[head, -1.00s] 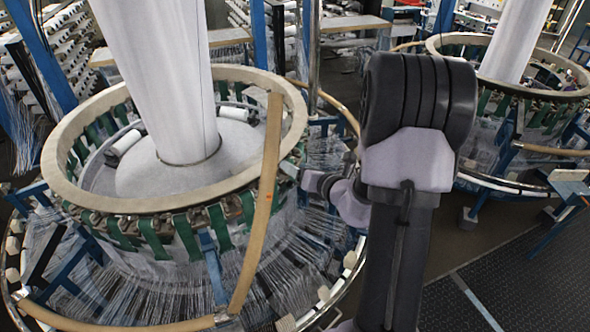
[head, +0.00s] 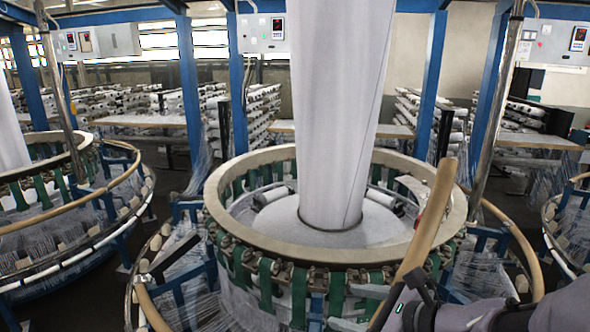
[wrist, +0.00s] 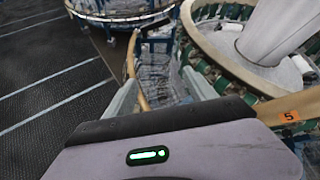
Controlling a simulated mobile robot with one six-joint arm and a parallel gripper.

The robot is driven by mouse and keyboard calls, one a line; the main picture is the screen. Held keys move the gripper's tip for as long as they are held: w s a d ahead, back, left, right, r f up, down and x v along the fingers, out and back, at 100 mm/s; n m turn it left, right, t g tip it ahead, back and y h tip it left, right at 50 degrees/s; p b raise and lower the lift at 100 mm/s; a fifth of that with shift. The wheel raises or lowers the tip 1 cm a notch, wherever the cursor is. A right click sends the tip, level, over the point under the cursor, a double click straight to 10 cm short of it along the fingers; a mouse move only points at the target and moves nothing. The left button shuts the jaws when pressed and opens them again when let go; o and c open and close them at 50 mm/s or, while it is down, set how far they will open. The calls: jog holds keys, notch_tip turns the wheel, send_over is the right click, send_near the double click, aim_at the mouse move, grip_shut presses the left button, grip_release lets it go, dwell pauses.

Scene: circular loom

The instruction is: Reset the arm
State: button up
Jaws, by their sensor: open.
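My arm (head: 520,312) enters the head view at the lower right, its end low in front of the near loom's right side. In the wrist view my gripper (wrist: 162,90) has its two pale fingers apart, with nothing held between them. The circular loom (head: 235,228) stands in the middle of the head view, with a beige ring, green straps and a white fabric column (head: 340,110). A tan bar (head: 432,215) slants up in front of the ring, close to my arm's end. Whether the gripper touches the loom cannot be told.
A second loom (head: 50,215) stands at the left, and part of another (head: 570,225) shows at the right edge. Blue posts (head: 190,95) and bobbin racks (head: 262,105) fill the back. The wrist view shows open dark floor (wrist: 45,75) at the left.

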jog(key=s+a+f+n+g+h+b, duration=0.1)
jog(key=s+a+f+n+g+b, duration=0.15)
jog(key=s+f+n+b, duration=0.65)
jog(key=s+a+f+n+g+h+b, duration=0.1)
jog(key=s+a+f+n+g+b, duration=0.1)
jog(key=s+a+f+n+b, duration=0.6)
jog(key=s+d+f+n+t+h+b, duration=0.1)
jog(key=s+d+f+n+h+b, duration=0.1)
jog(key=d+f+b, duration=0.4)
notch_tip(320, 180, down, 2)
jog(key=shift+d+f+n+h, duration=0.25)
jog(key=shift+d+n+h, duration=0.45)
jog(key=shift+d+h, duration=0.3)
jog(key=shift+s, duration=0.1)
